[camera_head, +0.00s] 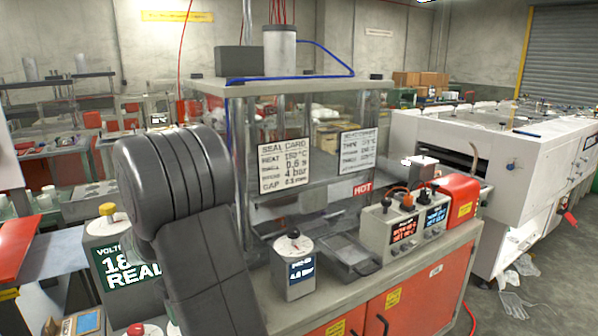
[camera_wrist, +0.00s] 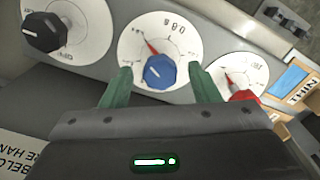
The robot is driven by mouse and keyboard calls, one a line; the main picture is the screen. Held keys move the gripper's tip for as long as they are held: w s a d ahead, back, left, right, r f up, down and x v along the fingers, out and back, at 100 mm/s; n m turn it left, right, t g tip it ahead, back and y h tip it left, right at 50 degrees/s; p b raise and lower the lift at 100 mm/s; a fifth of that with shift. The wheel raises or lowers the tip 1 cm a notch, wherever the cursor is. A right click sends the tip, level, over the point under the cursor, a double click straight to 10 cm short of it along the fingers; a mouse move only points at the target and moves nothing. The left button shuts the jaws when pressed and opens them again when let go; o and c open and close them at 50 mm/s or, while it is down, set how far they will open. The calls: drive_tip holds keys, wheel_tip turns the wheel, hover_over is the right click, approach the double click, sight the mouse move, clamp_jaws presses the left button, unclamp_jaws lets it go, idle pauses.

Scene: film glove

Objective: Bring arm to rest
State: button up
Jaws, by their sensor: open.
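In the wrist view my gripper (camera_wrist: 160,85) shows two green fingers standing apart, open and empty. A blue knob (camera_wrist: 160,71) on a white dial with a red pointer lies between and just beyond the fingertips. I cannot tell whether the fingers touch the panel. In the head view my dark grey arm (camera_head: 190,220) rises at the left front and covers part of the bench; the gripper is not visible there.
In the wrist view a black knob (camera_wrist: 45,32) is at left and a red knob (camera_wrist: 243,96) at right. In the head view a clear-walled press with a seal card (camera_head: 284,165), a small gauge box (camera_head: 294,268) and a control box (camera_head: 403,229) stand on the bench.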

drive_tip(key=n, duration=1)
idle(0.4)
drive_tip(key=shift+d, duration=0.1)
